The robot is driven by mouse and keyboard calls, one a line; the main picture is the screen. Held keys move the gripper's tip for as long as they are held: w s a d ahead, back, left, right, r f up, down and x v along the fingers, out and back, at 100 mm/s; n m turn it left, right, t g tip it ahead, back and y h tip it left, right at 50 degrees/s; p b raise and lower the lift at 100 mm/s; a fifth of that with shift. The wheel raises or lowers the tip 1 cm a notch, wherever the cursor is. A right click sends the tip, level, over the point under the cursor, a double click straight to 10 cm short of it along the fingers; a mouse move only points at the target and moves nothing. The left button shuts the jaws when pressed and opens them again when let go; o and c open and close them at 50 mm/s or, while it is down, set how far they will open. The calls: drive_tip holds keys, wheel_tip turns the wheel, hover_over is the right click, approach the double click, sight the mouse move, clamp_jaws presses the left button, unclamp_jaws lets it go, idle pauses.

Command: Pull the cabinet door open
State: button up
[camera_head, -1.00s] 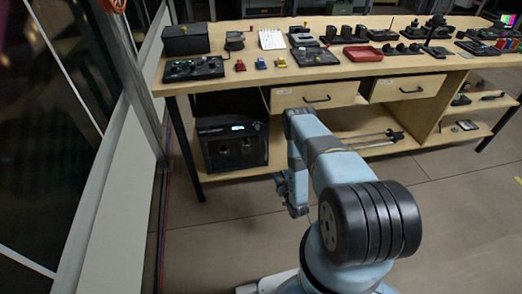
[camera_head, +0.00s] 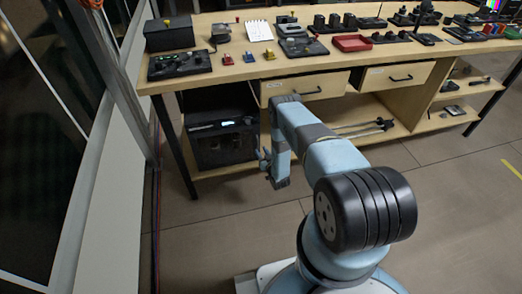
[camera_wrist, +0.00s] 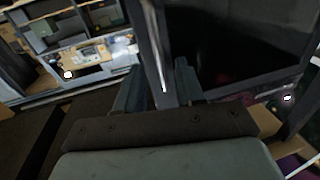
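The black cabinet (camera_head: 222,146) stands under the left end of the workbench, with a small lit display on its upper front. Its front looks closed in the head view, and I cannot make out its handle. My gripper (camera_head: 263,161) is low, just off the right edge of the cabinet front. In the wrist view my gripper (camera_wrist: 163,82) has its two fingers apart. A grey upright edge shows between or behind them, and a dark glossy panel (camera_wrist: 240,45) fills the upper right. I cannot tell whether the fingers touch anything.
The workbench (camera_head: 235,79) carries several devices and trays. Two drawers with black handles, the left drawer (camera_head: 305,88) and right drawer (camera_head: 397,77), sit beneath its top. A dark table leg (camera_head: 182,150) stands left of the cabinet. Open floor (camera_head: 215,225) lies in front.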

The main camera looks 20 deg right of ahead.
drive_tip(key=shift+w+a, duration=0.25)
drive_tip(key=shift+w, duration=0.9)
clamp_jaws()
drive_tip(key=shift+d, duration=0.15)
